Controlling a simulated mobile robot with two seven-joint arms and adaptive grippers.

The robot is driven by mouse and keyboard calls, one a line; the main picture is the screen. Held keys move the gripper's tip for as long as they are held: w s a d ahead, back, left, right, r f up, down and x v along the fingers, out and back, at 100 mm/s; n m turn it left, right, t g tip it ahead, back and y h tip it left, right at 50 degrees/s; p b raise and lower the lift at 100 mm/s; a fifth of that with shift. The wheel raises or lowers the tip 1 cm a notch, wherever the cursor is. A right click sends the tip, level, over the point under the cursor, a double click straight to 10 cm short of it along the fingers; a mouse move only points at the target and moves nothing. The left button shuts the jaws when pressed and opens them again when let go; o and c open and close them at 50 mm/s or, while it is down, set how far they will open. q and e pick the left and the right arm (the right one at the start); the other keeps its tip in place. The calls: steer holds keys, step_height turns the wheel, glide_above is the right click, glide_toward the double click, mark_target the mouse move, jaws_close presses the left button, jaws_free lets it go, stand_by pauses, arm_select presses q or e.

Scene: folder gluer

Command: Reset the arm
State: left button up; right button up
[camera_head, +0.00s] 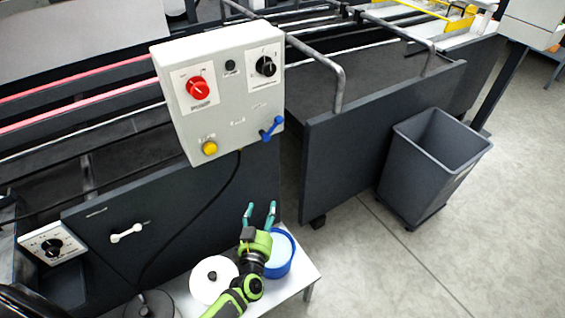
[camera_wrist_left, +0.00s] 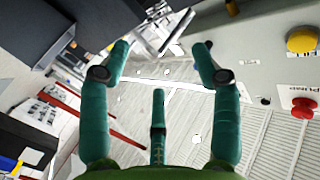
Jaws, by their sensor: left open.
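My left gripper (camera_head: 260,213) shows in the head view below the grey control box, with its green arm coming up from the bottom. Its teal fingers are spread apart with nothing between them. In the left wrist view the open fingers (camera_wrist_left: 160,58) frame an empty gap, with a third finger low in the middle. The gripper overlaps a blue-rimmed round container (camera_head: 284,262) on the white table in the head view; I cannot tell how far above it the gripper is. My right gripper is not in view.
The control box (camera_head: 222,110) carries a red knob (camera_head: 198,87), a black knob (camera_head: 266,66), a yellow button (camera_head: 209,148) and a blue lever (camera_head: 272,128). A white round lid (camera_head: 213,279) lies on the table (camera_head: 309,271). A grey bin (camera_head: 432,165) stands right on open floor.

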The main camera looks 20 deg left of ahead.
arm_select(q)
steer(key=s+d+f+m+g+h, duration=0.15)
steer(key=s+f+g, duration=0.25)
steer(key=s+f, duration=0.7)
steer(key=s+d+f+m+g+h, duration=0.1)
steer(key=s+f+g+h, duration=0.2)
steer(key=s+f+g, duration=0.7)
steer(key=s+a+f, duration=0.1)
steer(key=s+f, duration=0.2)
steer(key=s, duration=0.4)
steer(key=s+a+f+g+y, duration=0.1)
steer(key=s+f, duration=0.3)
steer(key=s, duration=0.4)
steer(key=s+a+f+g+y, duration=0.1)
steer(key=s+a+f, duration=0.1)
steer(key=s+f, duration=0.2)
steer(key=s, duration=0.3)
steer(key=shift+s+a+f+n, duration=0.2)
steer(key=shift+a+f+n, duration=0.05)
steer(key=shift+n, duration=0.1)
